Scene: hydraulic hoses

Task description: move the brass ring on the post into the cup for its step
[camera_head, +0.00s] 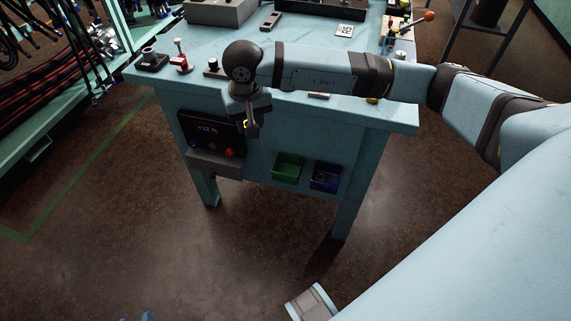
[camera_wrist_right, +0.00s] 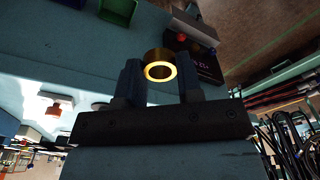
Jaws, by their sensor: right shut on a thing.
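My right gripper (camera_head: 251,128) points down just in front of the bench's front edge. In the right wrist view my right gripper (camera_wrist_right: 160,78) is shut on the brass ring (camera_wrist_right: 159,55), which sits between its two dark fingers with its hole facing the camera. In the head view only a small yellow bit of the ring (camera_head: 246,124) shows. A green bin (camera_head: 288,168) and a blue bin (camera_head: 326,178) hang on the bench front, right of the gripper. I cannot tell which container is the cup for its step.
A dark display (camera_head: 208,130) reading "+12 %" with coloured buttons is on the bench front, close to the gripper. A grey ledge (camera_head: 215,164) is below it. A red post fixture (camera_head: 182,58) and blocks stand on the light-blue bench (camera_head: 345,118). Hose racks stand at left.

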